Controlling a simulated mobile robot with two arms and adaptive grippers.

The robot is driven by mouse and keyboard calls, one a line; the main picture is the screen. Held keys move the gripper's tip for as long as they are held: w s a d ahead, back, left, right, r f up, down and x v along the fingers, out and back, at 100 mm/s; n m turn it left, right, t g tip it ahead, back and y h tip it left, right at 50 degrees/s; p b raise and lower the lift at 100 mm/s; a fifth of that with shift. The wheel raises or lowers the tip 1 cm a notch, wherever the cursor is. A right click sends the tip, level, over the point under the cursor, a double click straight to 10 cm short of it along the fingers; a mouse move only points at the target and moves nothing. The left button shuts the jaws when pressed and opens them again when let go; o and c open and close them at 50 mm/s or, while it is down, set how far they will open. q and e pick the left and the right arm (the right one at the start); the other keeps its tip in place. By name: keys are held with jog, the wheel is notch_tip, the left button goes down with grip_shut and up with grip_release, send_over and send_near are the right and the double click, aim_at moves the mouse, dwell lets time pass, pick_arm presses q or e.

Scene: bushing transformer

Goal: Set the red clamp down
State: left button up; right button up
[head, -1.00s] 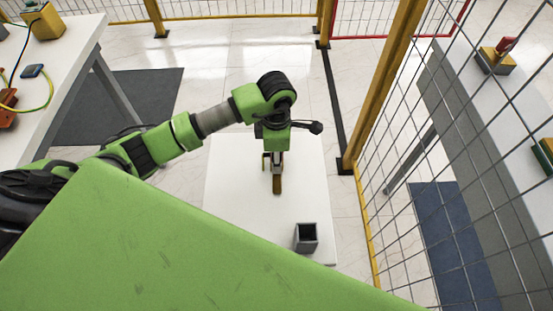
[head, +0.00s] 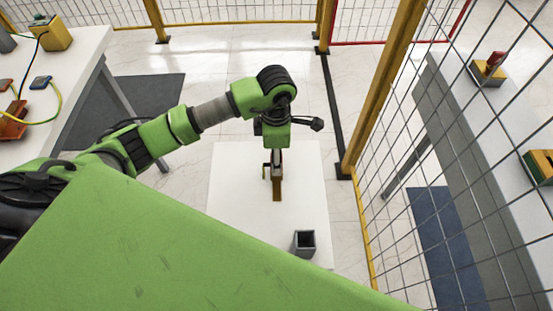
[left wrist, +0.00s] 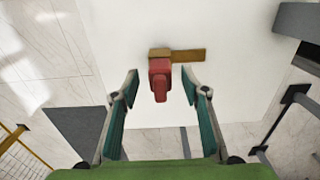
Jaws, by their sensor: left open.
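The red clamp (left wrist: 159,78) shows in the left wrist view, with a flat brown-yellow bar (left wrist: 188,56) running from its far end to the right. It is over or on the white table; I cannot tell whether it touches the top. My left gripper (left wrist: 159,86) is open, its two green fingers on either side of the clamp with gaps on both sides. In the head view my left gripper (head: 273,166) is above the table, with the bar (head: 277,189) below it; the clamp's red body is mostly hidden there. My right gripper is not in view.
The white table (head: 235,190) has free room around the clamp. A dark open box (head: 304,243) stands near its front right. A wire fence with yellow posts (head: 378,90) runs along the right. A workbench (head: 75,60) with cables and an orange-red part (head: 13,121) is at the left.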

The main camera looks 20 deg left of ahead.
pick_arm(q)
notch_tip(320, 180, up, 6)
jog(key=p, duration=0.3)
jog(key=shift+r, duration=0.15)
dwell(0.3)
